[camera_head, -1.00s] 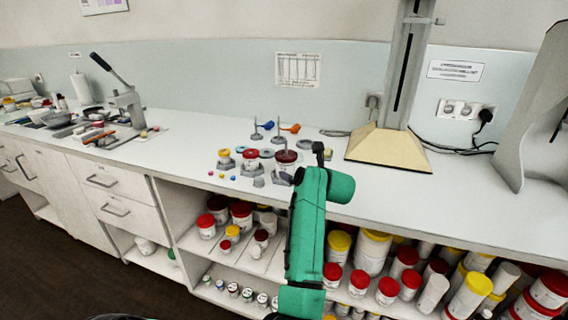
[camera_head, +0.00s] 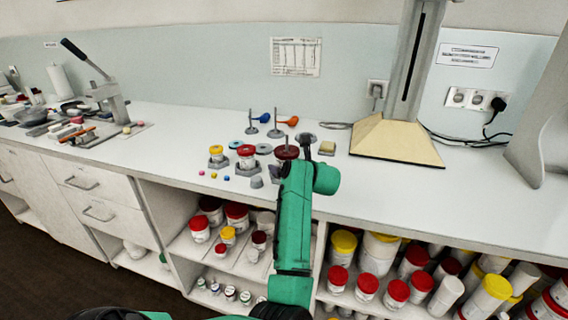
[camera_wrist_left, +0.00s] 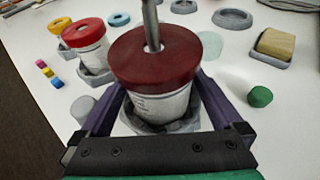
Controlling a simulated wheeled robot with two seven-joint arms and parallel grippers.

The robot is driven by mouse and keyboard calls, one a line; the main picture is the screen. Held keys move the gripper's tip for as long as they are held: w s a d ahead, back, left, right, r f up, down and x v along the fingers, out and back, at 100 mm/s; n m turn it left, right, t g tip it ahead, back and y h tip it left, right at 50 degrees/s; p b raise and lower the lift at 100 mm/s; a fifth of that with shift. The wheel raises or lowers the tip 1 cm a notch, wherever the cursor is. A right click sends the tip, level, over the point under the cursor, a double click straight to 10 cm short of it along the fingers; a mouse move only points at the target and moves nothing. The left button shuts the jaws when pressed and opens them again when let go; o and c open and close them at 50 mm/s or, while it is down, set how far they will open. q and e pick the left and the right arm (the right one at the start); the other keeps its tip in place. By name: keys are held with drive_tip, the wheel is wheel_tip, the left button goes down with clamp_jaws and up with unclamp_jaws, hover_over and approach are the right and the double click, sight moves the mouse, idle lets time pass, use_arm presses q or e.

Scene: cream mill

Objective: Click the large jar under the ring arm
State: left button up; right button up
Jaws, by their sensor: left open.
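The large jar (camera_wrist_left: 160,100) with the dark red lid stands upright on a grey base in the left wrist view. A grey rod rises from its lid. My left gripper (camera_wrist_left: 158,112) is open, with a purple finger on each side of the jar; I cannot tell whether they touch it. In the head view the jar's lid (camera_head: 287,152) shows just beyond my green left arm, which hides most of the jar and gripper. The tall grey column (camera_head: 411,65) stands on a beige base further right; no ring arm is clear on it. My right gripper is not in view.
A red-lidded jar (camera_wrist_left: 84,33) and a yellow-lidded jar (camera_head: 216,151) stand left of the large jar. A yellow block (camera_head: 327,147) sits to its right, and a green piece (camera_wrist_left: 260,96) lies nearby. Jars fill shelves below. The counter right of the block is mostly clear.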

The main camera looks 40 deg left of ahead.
sight(286, 154)
use_arm(q)
drive_tip(key=shift+d+r, duration=0.1)
drive_tip(key=shift+r, duration=0.05)
drive_tip(key=c, duration=0.4)
drive_tip(key=shift+s, duration=0.1)
drive_tip(key=c, duration=1)
drive_tip(key=shift+o, duration=0.2)
drive_tip(key=shift+r+p, duration=0.45)
drive_tip(key=shift+r, duration=0.2)
drive_tip(key=shift+r+p, duration=0.4)
drive_tip(key=shift+r, duration=0.2)
drive_tip(key=shift+r+p, duration=0.35)
drive_tip(key=shift+r, duration=0.15)
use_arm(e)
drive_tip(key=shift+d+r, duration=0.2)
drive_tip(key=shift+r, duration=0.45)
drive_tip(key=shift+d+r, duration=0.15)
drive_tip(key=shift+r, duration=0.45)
